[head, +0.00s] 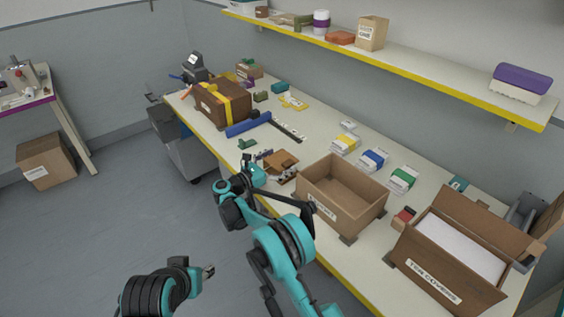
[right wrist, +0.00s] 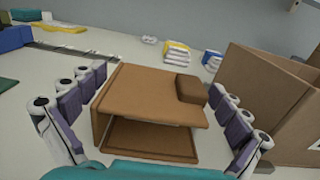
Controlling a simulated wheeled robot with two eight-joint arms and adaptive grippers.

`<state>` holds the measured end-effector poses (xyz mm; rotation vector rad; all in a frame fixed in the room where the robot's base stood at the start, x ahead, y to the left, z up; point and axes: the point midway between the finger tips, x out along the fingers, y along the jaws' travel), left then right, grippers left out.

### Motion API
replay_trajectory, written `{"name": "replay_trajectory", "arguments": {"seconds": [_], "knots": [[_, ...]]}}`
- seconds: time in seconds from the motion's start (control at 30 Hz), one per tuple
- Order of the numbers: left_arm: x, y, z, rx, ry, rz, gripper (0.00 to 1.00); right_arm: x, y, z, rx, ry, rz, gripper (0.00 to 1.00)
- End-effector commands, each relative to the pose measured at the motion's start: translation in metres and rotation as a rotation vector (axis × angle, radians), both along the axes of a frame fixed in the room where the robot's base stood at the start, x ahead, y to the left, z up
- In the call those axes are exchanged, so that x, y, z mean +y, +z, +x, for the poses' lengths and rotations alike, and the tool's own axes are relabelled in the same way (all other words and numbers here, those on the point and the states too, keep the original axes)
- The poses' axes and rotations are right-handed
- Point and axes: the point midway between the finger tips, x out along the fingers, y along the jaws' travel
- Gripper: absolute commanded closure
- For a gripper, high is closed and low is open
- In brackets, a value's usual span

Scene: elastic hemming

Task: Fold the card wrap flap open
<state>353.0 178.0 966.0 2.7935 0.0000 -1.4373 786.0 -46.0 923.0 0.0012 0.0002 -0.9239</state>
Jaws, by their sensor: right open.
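The card wrap (head: 283,159) is a brown folded piece on the bench near its front edge, left of the open carton. In the right wrist view the card wrap (right wrist: 150,142) has a top flap (right wrist: 150,92) raised over a lower panel, with a dark gap facing me. A small brown block (right wrist: 191,90) sits at the flap's right. My right gripper (head: 271,167) is open, its fingers spread on either side of the wrap; contact is not clear. My left gripper (head: 208,271) is low over the floor, away from the bench, apparently empty.
An open brown carton (head: 342,192) stands just right of the wrap. A larger open box (head: 450,262) is farther right. Yellow, blue and green banded stacks (head: 374,160) lie behind. A blue roll (head: 246,124) and dark strip (head: 286,128) lie to the left.

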Motion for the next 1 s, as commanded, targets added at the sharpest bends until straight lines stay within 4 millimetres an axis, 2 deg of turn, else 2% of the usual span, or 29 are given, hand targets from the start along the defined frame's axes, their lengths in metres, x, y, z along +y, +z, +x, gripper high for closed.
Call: {"name": "replay_trajectory", "arguments": {"seconds": [0.27,0.37,0.5,0.53,0.77,1.0], "knots": [[0.0000,-0.0004,0.0000,0.000,0.000,0.000,0.60,-0.0019,0.0009,0.0019,0.001,0.002,-0.001,0.00],[0.0000,-0.0004,0.0000,0.000,0.000,0.000,0.60,-0.0020,0.0009,0.0019,0.001,0.002,-0.001,0.21],[0.0000,-0.0004,0.0000,0.000,0.000,0.000,0.60,-0.0019,0.0008,0.0018,0.001,0.001,-0.001,0.58],[0.0000,-0.0004,0.0000,0.000,0.000,0.000,0.60,-0.0019,0.0008,0.0018,0.001,0.001,-0.001,0.64],[0.0000,-0.0004,0.0001,0.000,0.000,0.000,0.60,-0.0011,0.0019,0.0029,0.018,0.001,-0.014,0.65],[0.0000,-0.0006,0.0000,0.000,0.000,0.000,0.60,0.0035,0.0072,0.0090,0.112,0.001,-0.084,0.65]]}}
